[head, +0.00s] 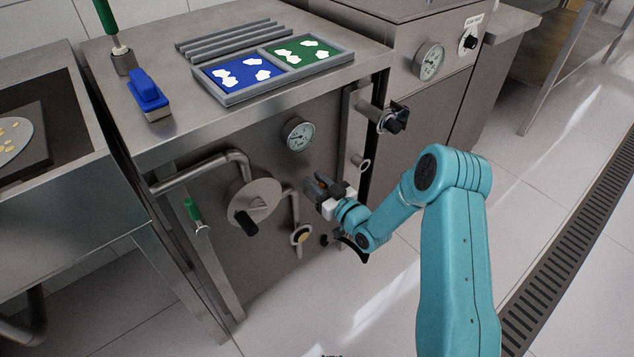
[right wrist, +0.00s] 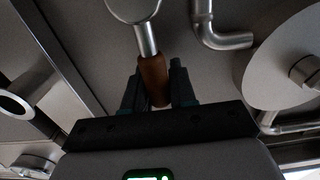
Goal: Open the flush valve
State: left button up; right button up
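My right gripper (head: 318,187) is in front of the steel machine's front panel, right of a round disc with a black handle (head: 246,222). In the right wrist view, its two fingers (right wrist: 157,80) sit close on both sides of a brown grip (right wrist: 153,80). The grip is on a metal stem leading to a round hub (right wrist: 133,6), cut off by the frame's top edge. The fingers look shut on this lever, which I take to be the flush valve's handle. The head view hardly shows it behind the gripper. My left gripper is not in view.
A pressure gauge (head: 298,133) sits above the gripper. A round fitting with a tan centre (head: 301,235) is below it, and a small ring (head: 361,165) is to its right. A pipe (head: 205,172) and a green-handled lever (head: 192,210) stand at left.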

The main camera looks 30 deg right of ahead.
grip_shut()
jog(key=shift+d, duration=0.1)
